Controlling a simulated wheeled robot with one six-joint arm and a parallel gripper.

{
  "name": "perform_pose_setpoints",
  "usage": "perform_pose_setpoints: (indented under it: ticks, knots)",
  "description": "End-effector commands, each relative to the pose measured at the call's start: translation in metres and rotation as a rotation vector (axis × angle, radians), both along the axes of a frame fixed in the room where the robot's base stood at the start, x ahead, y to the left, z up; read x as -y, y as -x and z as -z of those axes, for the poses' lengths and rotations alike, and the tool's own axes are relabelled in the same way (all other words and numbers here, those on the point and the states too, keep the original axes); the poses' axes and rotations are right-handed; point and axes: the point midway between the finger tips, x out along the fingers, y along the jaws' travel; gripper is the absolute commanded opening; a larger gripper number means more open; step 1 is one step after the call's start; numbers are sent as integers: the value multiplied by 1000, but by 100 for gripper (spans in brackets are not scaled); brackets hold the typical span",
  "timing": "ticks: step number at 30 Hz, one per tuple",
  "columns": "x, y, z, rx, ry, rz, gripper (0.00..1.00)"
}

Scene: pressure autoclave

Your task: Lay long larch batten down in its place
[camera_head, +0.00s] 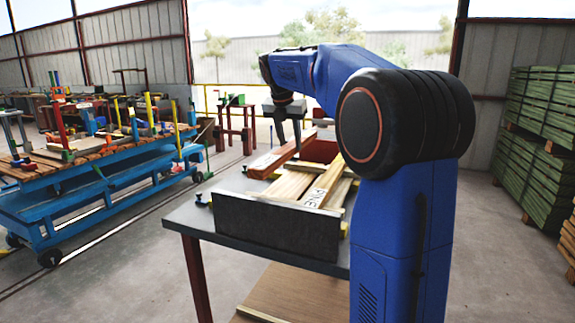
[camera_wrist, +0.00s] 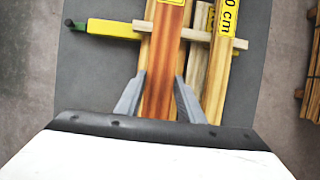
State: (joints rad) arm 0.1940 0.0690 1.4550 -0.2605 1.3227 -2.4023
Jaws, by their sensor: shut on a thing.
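My gripper (camera_head: 289,141) is shut on a long reddish-brown batten (camera_head: 268,165), which I take to be the larch batten. In the wrist view the batten (camera_wrist: 164,62) runs lengthwise between the two fingers (camera_wrist: 160,80), with a yellow label at the top edge. In the head view it is at the left of paler battens (camera_head: 291,184), its near end sticking out towards me. It looks slightly above the table; I cannot tell whether it touches the cross strip (camera_wrist: 205,36) beneath. Its far end is hidden by my arm in the head view.
The paler battens lie on a grey table (camera_head: 188,215) behind a dark upright plate (camera_head: 275,228). A yellow clamp-like piece (camera_wrist: 112,29) lies left of the held batten. A blue cart (camera_head: 60,195) stands left. Green stacked timber (camera_head: 540,120) stands right.

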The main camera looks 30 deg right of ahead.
Motion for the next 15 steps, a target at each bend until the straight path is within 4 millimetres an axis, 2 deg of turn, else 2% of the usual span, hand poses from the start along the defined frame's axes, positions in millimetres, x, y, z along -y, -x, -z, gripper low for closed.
perform_pose_setpoints:
  ticks: [3, 11, 15]
  knots:
    - [0, 0, 17, 0, 0, 0, 1]
    - [0, 0, 34, 1, 1, 1, 1]
    - [0, 0, 51, 0, 0, 0, 1]
